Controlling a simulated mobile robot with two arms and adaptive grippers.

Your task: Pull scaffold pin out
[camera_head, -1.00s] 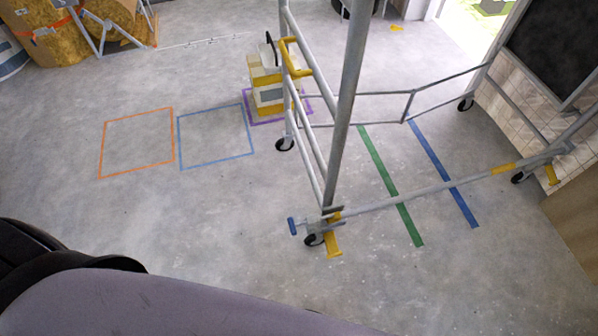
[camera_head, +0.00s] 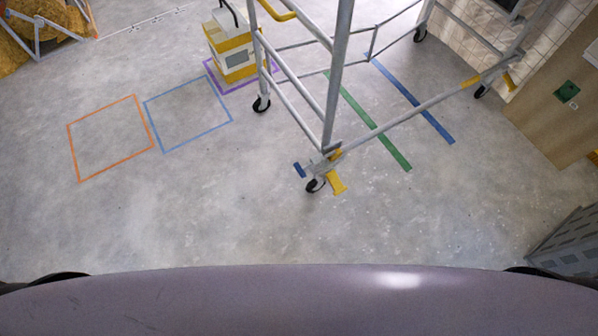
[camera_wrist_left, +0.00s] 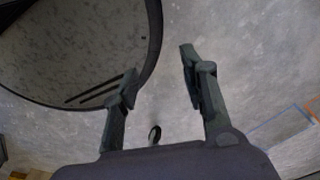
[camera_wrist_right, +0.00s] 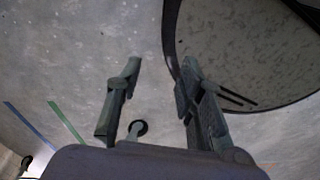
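The grey scaffold (camera_head: 337,85) stands on castor wheels right of the middle in the head view. At its near lower corner a small blue piece (camera_head: 299,170), which looks like the pin's handle, sticks out to the left. A yellow foot piece (camera_head: 337,180) is beside it. My left gripper (camera_wrist_left: 158,68) is open and empty in the left wrist view. My right gripper (camera_wrist_right: 160,65) is open and empty in the right wrist view. Neither gripper shows in the head view, and both are apart from the pin.
Orange (camera_head: 151,135) and blue (camera_head: 229,109) outlines mark the floor at left. Green (camera_head: 370,123) and blue (camera_head: 418,105) strips lie under the scaffold. A grey slatted object (camera_head: 570,247) stands at right. The near floor is clear.

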